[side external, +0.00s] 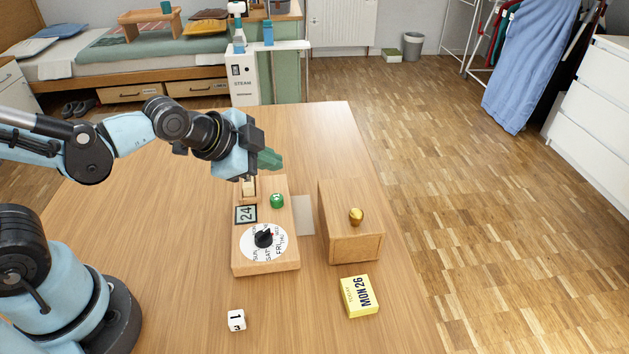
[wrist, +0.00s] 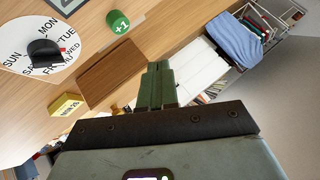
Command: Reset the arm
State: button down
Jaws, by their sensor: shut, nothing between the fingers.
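My gripper (side external: 269,160) has green fingers and is held in the air above the far end of the wooden calendar board (side external: 285,259). In the wrist view the fingers (wrist: 156,85) are pressed together with nothing between them. My arm reaches in from the left in the side external view. The board carries a white weekday dial (side external: 252,252) with a black pointer knob, a dark tile reading 24 (side external: 245,214) and a green +1 button (side external: 277,201). The dial and button also show at the upper left of the wrist view.
A wooden box with a round gold knob (side external: 356,216) stands right of the board. A yellow block reading MON 26 (side external: 359,296) lies in front of that box. The left part of the table (side external: 170,240) is clear.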

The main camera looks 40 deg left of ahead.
dwell(0.4)
jog(key=s+a+r+n+g+y, duration=0.1)
jog(key=s+a+n, duration=0.4)
jog(key=n, duration=0.5)
jog(key=shift+s+a+r+n+g, duration=0.2)
jog(key=shift+s+r+n+g, duration=0.25)
jog(key=shift+s+r, duration=0.3)
jog(key=shift+f, duration=0.1)
notch_tip(320, 180, up, 5)
jog(key=n+g, duration=0.7)
jog(key=n, duration=0.2)
send_over(277, 197)
jog(key=shift+r, duration=0.2)
jog(key=shift+f, duration=0.1)
notch_tip(277, 197, down, 14)
jog(key=shift+r, duration=0.1)
